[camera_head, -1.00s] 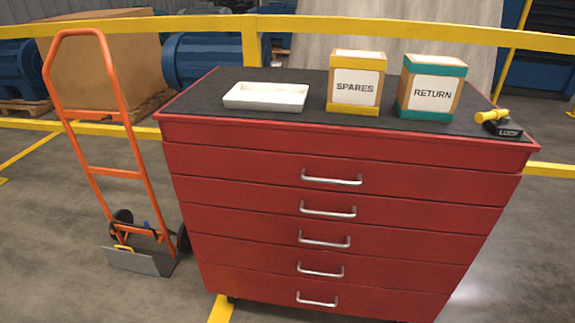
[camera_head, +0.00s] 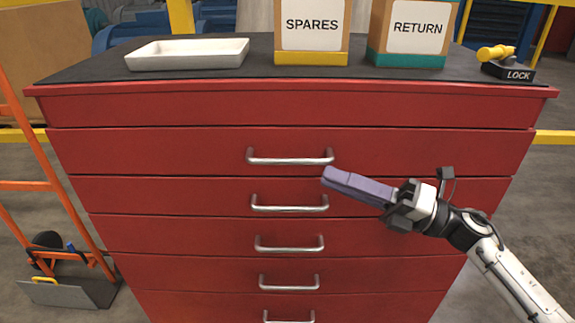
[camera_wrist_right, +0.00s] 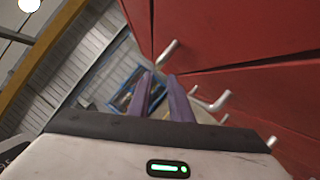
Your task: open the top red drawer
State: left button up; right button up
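The red cabinet's top drawer (camera_head: 150,150) is shut flush, and its silver bar handle (camera_head: 290,161) runs level across its front. My right gripper (camera_head: 327,176) comes in from the right, with its purple fingertips just below the right end of that handle. In the right wrist view the two fingers (camera_wrist_right: 160,78) stand apart with an empty gap between them. A silver handle (camera_wrist_right: 167,51) lies just beyond the fingertips there; contact cannot be told. My left gripper is not in view.
Lower drawers with handles (camera_head: 290,207) sit beneath, all shut. On the black top stand a white tray (camera_head: 188,54), a SPARES box (camera_head: 312,30), a RETURN box (camera_head: 415,28) and a yellow-handled LOCK piece (camera_head: 507,68). An orange hand truck (camera_head: 50,187) stands left.

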aim_at(287, 161)
jog(key=x, duration=1)
jog(key=shift+s+r+p, duration=0.1)
jog(key=shift+p, duration=0.25)
jog(key=shift+c, duration=0.2)
grip_shut()
